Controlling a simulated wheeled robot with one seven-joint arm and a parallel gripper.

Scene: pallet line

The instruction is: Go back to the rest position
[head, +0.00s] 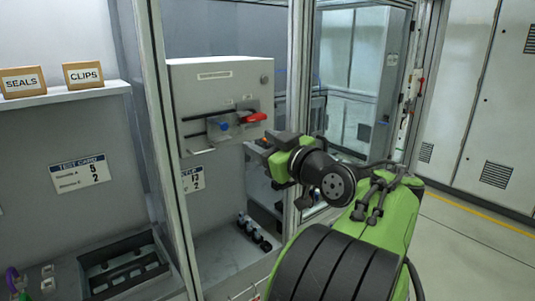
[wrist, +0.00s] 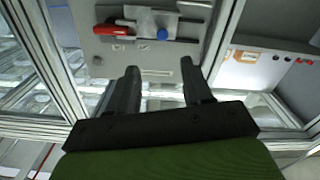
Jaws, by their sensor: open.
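My gripper (head: 268,145) is in front of the lower right part of a grey wall box in the head view, with my green arm reaching in from the lower right. In the wrist view my gripper (wrist: 159,68) has its two dark fingers spread apart with nothing between them. Beyond the fingertips is the face of the grey box (head: 190,85), with a red handle (head: 253,118) and a blue knob (head: 224,126). In the wrist view the red handle (wrist: 114,28) and blue knob (wrist: 162,33) are apart from the fingers.
A metal frame post (head: 163,130) stands left of the box. Boxes marked SEALS (head: 22,82) and CLIPS (head: 84,75) sit on a shelf at left. A dark tray (head: 125,265) is on the lower bench. Open floor (head: 470,240) lies to the right.

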